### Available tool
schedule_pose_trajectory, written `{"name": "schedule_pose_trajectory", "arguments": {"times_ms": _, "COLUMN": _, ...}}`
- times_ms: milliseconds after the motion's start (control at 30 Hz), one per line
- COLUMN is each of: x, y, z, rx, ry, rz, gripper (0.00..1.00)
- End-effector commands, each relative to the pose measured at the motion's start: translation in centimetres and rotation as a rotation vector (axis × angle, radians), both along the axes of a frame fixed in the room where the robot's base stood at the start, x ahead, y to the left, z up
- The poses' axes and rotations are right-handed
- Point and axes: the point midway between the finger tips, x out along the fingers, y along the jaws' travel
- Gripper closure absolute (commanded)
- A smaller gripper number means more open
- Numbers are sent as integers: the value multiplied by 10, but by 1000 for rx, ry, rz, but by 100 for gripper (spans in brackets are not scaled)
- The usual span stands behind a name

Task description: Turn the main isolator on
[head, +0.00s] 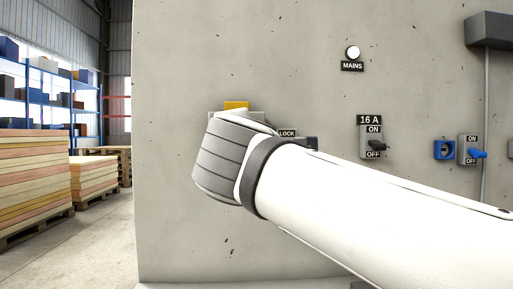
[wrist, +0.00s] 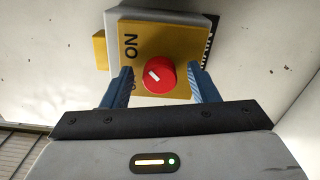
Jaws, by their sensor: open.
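The main isolator shows in the wrist view as a red round knob (wrist: 165,72) with a white mark, on a yellow plate (wrist: 148,37). "ON" is printed sideways at the plate's upper left; a second marking is partly hidden by the left finger. The white mark lies slanted, its end toward the upper left. My gripper (wrist: 160,72) is open, its blue fingers on either side of the knob, with gaps visible. In the head view my wrist hides the knob and most of the plate; only a yellow edge (head: 236,105) shows.
A pale lamp (head: 353,53) sits above a "MAINS" label. To the right are a "16 A" switch (head: 375,145), a blue socket (head: 444,149) and a blue-handled switch (head: 470,151). A "LOCK" label (head: 287,133) is beside my wrist. Board stacks (head: 35,180) stand at left.

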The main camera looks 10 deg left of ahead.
Motion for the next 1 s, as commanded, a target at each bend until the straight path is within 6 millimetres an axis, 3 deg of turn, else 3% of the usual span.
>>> {"name": "schedule_pose_trajectory", "arguments": {"times_ms": 167, "x": -4, "y": 0, "z": 1, "rx": 0, "ry": -1, "rz": 2, "gripper": 46}}
{"name": "schedule_pose_trajectory", "arguments": {"times_ms": 600, "x": -67, "y": -15, "z": 1, "rx": 0, "ry": 0, "rz": 4, "gripper": 46}}
{"name": "schedule_pose_trajectory", "arguments": {"times_ms": 1000, "x": -76, "y": -18, "z": 0, "rx": 0, "ry": 0, "rz": 0, "gripper": 46}}
